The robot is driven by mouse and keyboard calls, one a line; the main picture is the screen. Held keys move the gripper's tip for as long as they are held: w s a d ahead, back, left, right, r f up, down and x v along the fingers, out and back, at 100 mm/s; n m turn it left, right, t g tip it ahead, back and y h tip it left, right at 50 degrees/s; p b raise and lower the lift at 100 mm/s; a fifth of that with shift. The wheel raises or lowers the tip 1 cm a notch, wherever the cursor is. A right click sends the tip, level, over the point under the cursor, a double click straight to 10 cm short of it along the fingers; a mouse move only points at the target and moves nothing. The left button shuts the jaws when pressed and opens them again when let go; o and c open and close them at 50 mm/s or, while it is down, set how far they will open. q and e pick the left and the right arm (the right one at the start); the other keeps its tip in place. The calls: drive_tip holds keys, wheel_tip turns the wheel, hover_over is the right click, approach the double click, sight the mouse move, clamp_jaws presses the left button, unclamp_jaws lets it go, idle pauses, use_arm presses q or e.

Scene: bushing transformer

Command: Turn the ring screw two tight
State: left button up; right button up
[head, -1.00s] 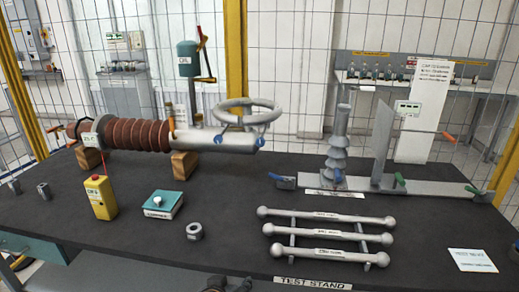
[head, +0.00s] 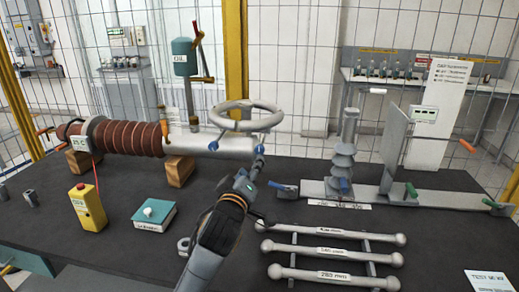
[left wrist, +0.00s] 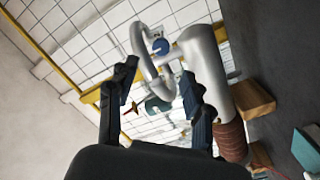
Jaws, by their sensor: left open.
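The grey bushing tube (head: 225,146) lies on the table and carries a grey ring (head: 247,113) at its right end. Two blue ring screws show below the ring: the left one (head: 213,146) is clear, and the right one (head: 261,149) is just beyond my left gripper. I cannot tell which is number two. My left gripper (head: 257,165) is in front of the tube's right end. In the left wrist view its open fingers (left wrist: 158,82) are empty, with the ring (left wrist: 138,45), a blue screw (left wrist: 160,46) and the tube (left wrist: 204,70) beyond. My right gripper is not in view.
A yellow box (head: 88,207), a teal box (head: 155,214) and a nut (head: 183,246) stand at the front left. Grey rods (head: 333,256) lie at the front right. A ribbed grey post (head: 344,155) stands on a bar to the right. A wooden block (head: 179,171) supports the bushing.

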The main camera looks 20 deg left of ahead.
sight(259, 152)
use_arm(q)
drive_tip(key=w, duration=0.3)
drive_tip(key=w+a+p, duration=0.1)
drive_tip(key=w, duration=0.2)
drive_tip(key=w+a, duration=0.1)
drive_tip(key=w, duration=0.3)
drive_tip(key=shift+f, duration=0.1)
drive_tip(key=shift+w, duration=0.3)
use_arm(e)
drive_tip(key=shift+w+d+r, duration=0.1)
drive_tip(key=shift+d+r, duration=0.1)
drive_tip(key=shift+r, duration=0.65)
use_arm(q)
clamp_jaws()
